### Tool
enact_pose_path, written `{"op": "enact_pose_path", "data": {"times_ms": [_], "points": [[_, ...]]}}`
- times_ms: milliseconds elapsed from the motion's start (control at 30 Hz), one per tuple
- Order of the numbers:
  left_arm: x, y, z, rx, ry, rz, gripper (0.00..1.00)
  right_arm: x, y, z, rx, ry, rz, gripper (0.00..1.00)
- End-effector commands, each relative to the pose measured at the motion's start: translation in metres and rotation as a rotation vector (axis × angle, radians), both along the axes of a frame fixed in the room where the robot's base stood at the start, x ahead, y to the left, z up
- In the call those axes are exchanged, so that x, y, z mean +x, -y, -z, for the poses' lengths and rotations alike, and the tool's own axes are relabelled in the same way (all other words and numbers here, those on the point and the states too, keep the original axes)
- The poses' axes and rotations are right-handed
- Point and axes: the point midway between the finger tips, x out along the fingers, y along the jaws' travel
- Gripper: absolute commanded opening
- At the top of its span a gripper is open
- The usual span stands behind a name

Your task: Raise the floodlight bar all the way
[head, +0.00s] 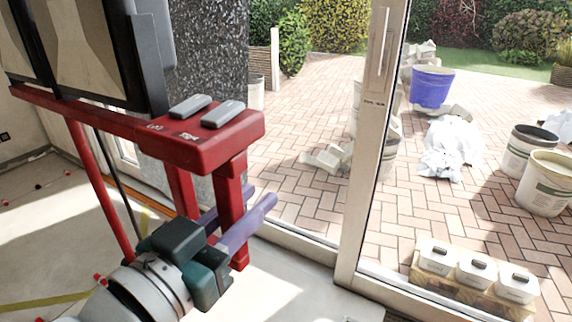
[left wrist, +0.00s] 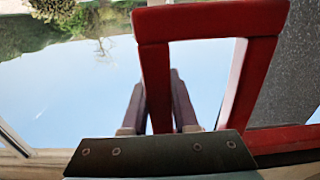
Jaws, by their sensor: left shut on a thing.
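The red floodlight bar (head: 92,117) runs from the upper left to a red end block with two grey pads. Dark floodlights (head: 90,50) stand on it at the upper left. A red handle (head: 230,185) hangs below the end block; it also shows in the left wrist view (left wrist: 157,75) as part of a red frame. My left gripper (head: 258,196) is shut on one upright of this handle, with its purple fingers on either side. In the left wrist view the gripper (left wrist: 158,85) has the upright between its fingers. My right gripper is not in view.
A glass door frame (head: 372,150) stands right of the bar. A speckled dark panel (head: 215,60) is behind it. White lidded tubs (head: 478,272) sit at lower right. A blue bucket (head: 431,87) and pale buckets (head: 545,180) stand on the brick paving outside.

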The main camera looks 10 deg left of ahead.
Motion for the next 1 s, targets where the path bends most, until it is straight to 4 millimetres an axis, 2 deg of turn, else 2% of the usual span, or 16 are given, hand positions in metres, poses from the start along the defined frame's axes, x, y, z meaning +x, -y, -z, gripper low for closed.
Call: {"op": "enact_pose_path", "data": {"times_ms": [33, 133, 167, 433, 767, 1000], "points": [[0.002, 0.002, -0.009, -0.010, 0.025, 0.003, 0.00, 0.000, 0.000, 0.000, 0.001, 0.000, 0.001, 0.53], [0.002, 0.002, -0.009, -0.010, 0.026, 0.003, 0.00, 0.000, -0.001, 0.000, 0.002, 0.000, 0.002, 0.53], [0.002, 0.002, -0.010, -0.010, 0.026, 0.003, 0.28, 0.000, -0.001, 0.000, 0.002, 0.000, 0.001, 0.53], [0.001, 0.001, -0.006, -0.008, 0.018, 0.002, 0.57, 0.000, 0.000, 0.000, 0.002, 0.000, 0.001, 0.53], [-0.006, -0.002, -0.005, -0.006, 0.013, 0.002, 0.57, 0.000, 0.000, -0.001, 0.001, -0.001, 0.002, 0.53], [-0.047, -0.016, -0.005, -0.004, 0.010, 0.002, 0.57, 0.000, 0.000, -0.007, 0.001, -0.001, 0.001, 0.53]]}}
